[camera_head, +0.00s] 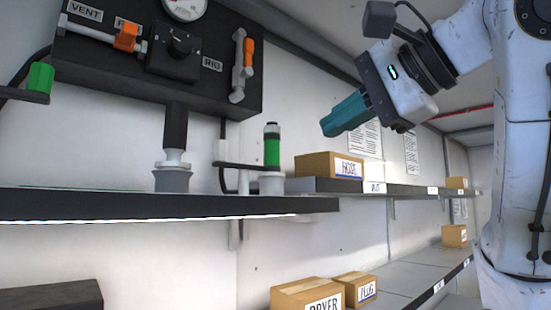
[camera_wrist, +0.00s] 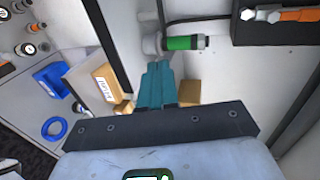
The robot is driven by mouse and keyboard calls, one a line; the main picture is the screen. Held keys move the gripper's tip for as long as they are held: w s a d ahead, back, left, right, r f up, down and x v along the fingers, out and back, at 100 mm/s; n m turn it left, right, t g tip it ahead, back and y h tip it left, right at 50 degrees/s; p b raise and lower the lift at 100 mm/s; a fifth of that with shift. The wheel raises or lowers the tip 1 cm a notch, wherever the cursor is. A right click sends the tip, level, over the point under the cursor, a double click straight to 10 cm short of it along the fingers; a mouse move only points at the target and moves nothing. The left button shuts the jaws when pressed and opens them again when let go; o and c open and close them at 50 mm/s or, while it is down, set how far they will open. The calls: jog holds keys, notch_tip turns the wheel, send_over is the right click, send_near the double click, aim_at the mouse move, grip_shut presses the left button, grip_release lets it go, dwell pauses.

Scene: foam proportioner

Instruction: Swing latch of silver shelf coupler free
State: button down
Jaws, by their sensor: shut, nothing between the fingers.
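A silver-grey coupler (camera_head: 172,171) sits on the shelf under a black hose end from the panel; I cannot make out its latch. To its right, a green cylinder with a dark cap (camera_head: 271,150) stands upright on a grey base (camera_head: 271,184) beside a dark bracket. The green cylinder (camera_wrist: 184,43) and grey base (camera_wrist: 152,43) also show in the wrist view. My gripper (camera_head: 326,128) has teal fingers closed together and empty, in the air right of the green cylinder and above the HOSE box. Its fingers (camera_wrist: 158,66) point toward the grey base in the wrist view, touching nothing visible.
A black panel (camera_head: 220,98) with a gauge and orange-handled levers hangs above the shelf (camera_head: 120,204). The HOSE box (camera_head: 318,165) stands below my gripper. DRYER (camera_head: 300,290) and PLUG (camera_head: 354,284) boxes lie lower. Open air separates my fingers from the cylinder.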

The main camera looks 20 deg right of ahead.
aim_at(276, 158)
jog(key=shift+w, duration=0.1)
jog(key=p+x, duration=0.1)
jog(key=x, duration=0.3)
jog(key=p+x, duration=0.2)
jog(key=x, duration=0.3)
jog(key=r+p+x, duration=0.1)
jog(key=p+x, duration=0.1)
jog(key=x, duration=0.2)
jog(key=shift+w+a, duration=0.1)
jog(key=shift+w, duration=0.4)
jog(key=n+y+p, duration=0.1)
jog(key=n+g+y+p, duration=0.1)
jog(key=shift+w+r+y, duration=0.1)
jog(key=shift+w+y, duration=0.2)
jog(key=shift+w+d+f+n+g+y, duration=0.1)
jog(key=shift+d+n+g+y, duration=0.05)
jog(key=shift+n+g+y, duration=0.4)
jog(key=shift+w+d+f+n+g+y, duration=0.15)
jog(key=shift+n+g+y, duration=0.25)
jog(key=shift+n, duration=0.25)
jog(key=shift+r+n+g+y, duration=0.1)
jog(key=shift+n+g+y, duration=0.35)
jog(key=shift+n+y, duration=0.2)
